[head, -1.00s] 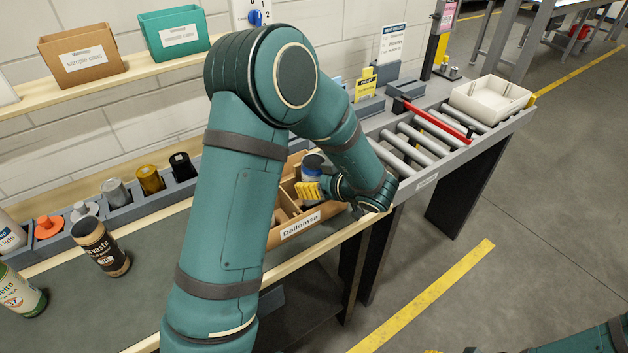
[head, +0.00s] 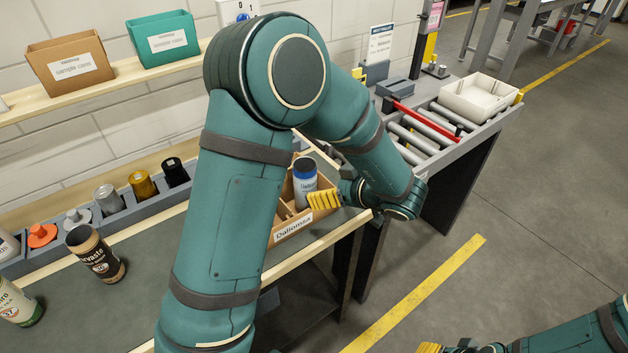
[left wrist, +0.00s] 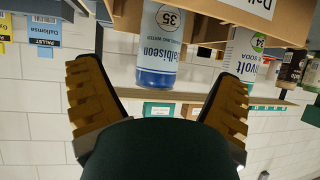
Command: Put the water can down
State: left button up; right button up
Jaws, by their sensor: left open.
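The water can (head: 304,184), white with a blue end, stands upright in a compartment of the wooden crate (head: 290,232) labelled "Dallomsa". In the left wrist view, which is upside down, the can (left wrist: 158,50) shows "35" and part of "water", centred ahead of the fingers. My left gripper (head: 324,200) is open at the crate's front right, its yellow fingers just in front of the can. The spread fingers also show in the left wrist view (left wrist: 157,90), with no contact visible. My right gripper (head: 430,348) shows only partly at the bottom edge.
A soda can (left wrist: 236,60) is to the right in the left wrist view. A brown can (head: 95,254) and a green-white can (head: 18,304) stand on the bench at left. A roller conveyor (head: 420,135) with a white tray (head: 482,96) lies beyond the crate. Open floor lies right.

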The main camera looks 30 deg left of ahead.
pick_arm(q)
jog(key=v, duration=0.3)
jog(key=shift+d+r, duration=0.15)
jog(key=shift+d, duration=0.15)
dwell(0.3)
